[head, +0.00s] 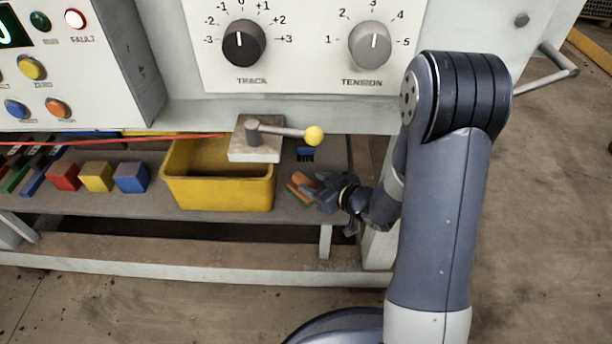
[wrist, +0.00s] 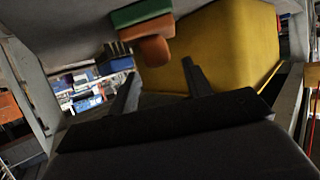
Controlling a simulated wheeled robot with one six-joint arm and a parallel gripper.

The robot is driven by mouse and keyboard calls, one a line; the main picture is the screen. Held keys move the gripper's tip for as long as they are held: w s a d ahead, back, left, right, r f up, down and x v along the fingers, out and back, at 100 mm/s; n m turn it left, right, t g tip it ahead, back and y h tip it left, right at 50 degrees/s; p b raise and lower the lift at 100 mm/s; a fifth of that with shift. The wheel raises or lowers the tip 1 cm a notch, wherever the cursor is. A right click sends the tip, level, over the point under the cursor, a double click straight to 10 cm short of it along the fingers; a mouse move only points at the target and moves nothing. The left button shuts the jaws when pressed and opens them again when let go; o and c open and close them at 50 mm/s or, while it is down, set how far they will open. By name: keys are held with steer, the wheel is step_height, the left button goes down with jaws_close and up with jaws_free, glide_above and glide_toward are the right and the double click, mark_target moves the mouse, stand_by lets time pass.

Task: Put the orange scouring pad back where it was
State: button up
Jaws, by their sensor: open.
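The orange scouring pad (head: 301,180) lies on the shelf to the right of the yellow bin, at the tips of my gripper (head: 313,191). In the wrist view an orange block with a green layer (wrist: 142,28) shows at the top, with a rounded orange piece (wrist: 153,51) against it. I cannot tell whether these are one thing or two. My gripper (wrist: 160,72) is open, its two dark fingers spread, with nothing seen between them. The orange pieces appear just beyond the fingertips.
The yellow bin (head: 218,192) stands close on the left of my gripper. Above it is a lever with a yellow knob (head: 314,135). A small dark blue brush-like thing (head: 305,154) sits behind. Red, yellow and blue blocks (head: 97,177) line the shelf (head: 130,205) at left.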

steer(key=p+v, duration=0.1)
steer(key=v, duration=0.6)
steer(key=shift+s+p, duration=0.25)
steer(key=shift+p, duration=0.15)
steer(key=shift+s+d, duration=0.1)
steer(key=shift+d, duration=0.05)
